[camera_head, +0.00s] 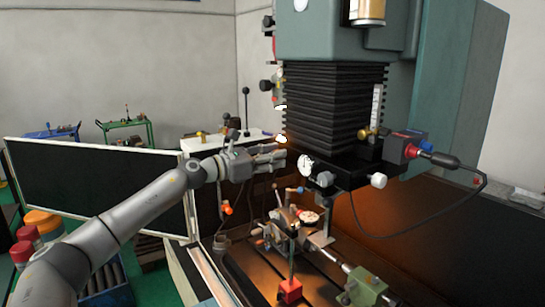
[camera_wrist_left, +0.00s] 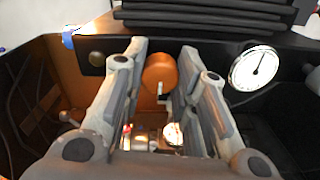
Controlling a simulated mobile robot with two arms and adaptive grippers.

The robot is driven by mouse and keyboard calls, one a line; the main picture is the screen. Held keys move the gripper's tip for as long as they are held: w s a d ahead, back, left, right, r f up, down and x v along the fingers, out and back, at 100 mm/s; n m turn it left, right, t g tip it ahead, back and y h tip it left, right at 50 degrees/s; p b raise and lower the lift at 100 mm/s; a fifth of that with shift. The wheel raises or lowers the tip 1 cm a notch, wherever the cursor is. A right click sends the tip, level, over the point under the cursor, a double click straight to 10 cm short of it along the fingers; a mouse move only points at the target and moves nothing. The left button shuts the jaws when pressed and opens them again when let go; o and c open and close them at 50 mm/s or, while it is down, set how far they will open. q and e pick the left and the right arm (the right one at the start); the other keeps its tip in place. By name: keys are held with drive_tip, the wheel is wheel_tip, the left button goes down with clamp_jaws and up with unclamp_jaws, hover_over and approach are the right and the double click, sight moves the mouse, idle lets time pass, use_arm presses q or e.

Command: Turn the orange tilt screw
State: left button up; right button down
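The orange tilt screw (camera_wrist_left: 160,73) has a round orange head and a small pale pin below it. In the left wrist view it shows between the two fingers of my left gripper (camera_wrist_left: 162,62), with a small gap to each finger. I cannot tell whether the fingertips reach past its head. In the head view my left gripper (camera_head: 283,157) is level, its fingers apart, pointing at the black machine block (camera_head: 345,172). I cannot make out the screw there; the gripper seems to cover it. My right gripper is not in view.
A white dial gauge (camera_wrist_left: 253,67) sits right of the screw, close to the right finger; it also shows in the head view (camera_head: 305,166). Black bellows (camera_head: 333,105) rise above. Below are a fixture with another dial (camera_head: 308,217) and a red block (camera_head: 290,290).

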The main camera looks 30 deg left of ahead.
use_arm(q)
drive_tip(key=c, duration=0.4)
drive_tip(key=shift+n, duration=0.4)
drive_tip(key=shift+n+t+y+p, duration=0.3)
drive_tip(key=shift+n+p, duration=4.9)
drive_tip(key=shift+n, duration=6.3)
